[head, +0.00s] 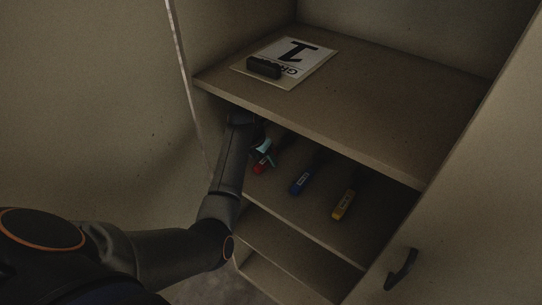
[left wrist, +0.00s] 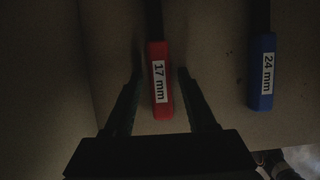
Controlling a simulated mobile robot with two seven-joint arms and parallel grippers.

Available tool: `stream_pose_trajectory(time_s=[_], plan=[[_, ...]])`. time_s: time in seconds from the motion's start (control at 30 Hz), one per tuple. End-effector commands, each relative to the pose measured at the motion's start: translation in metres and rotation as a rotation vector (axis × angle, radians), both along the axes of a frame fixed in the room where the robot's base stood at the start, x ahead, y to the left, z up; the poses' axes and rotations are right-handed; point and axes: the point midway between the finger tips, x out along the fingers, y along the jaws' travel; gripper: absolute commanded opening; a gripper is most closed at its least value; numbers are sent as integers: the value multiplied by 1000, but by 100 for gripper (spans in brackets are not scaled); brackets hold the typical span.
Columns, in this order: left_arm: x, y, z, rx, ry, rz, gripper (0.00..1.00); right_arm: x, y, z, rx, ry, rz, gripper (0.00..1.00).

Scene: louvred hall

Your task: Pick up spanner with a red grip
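The spanner with a red grip (head: 261,164) lies on the cabinet's middle shelf (head: 310,213), leftmost of three coloured grips. In the left wrist view the red grip (left wrist: 161,80) bears a "17 mm" label, and its dark shaft runs out of the top of the picture. My left gripper (left wrist: 160,75) is open, with one finger on each side of the red grip and a gap to both. In the head view my left gripper (head: 262,147) reaches under the upper shelf and partly hides this spanner. My right gripper is not in view.
A spanner with a blue grip (head: 302,181), labelled "24 mm" in the left wrist view (left wrist: 262,72), and one with a yellow grip (head: 343,204) lie to the right. The upper shelf (head: 370,130) hangs close above. A door with a black handle (head: 401,269) stands at right.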

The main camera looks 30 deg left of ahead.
Motion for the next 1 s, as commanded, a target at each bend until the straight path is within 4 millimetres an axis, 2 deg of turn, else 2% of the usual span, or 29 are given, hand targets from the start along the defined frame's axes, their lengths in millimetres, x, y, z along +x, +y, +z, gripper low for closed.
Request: stream_pose_trajectory(time_s=[0.07,0.47,1.0], plan=[[0,0,0,0,0,0,46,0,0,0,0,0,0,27],[0,0,0,0,0,0,1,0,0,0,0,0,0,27],[0,0,1,0,-1,0,0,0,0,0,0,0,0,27]])
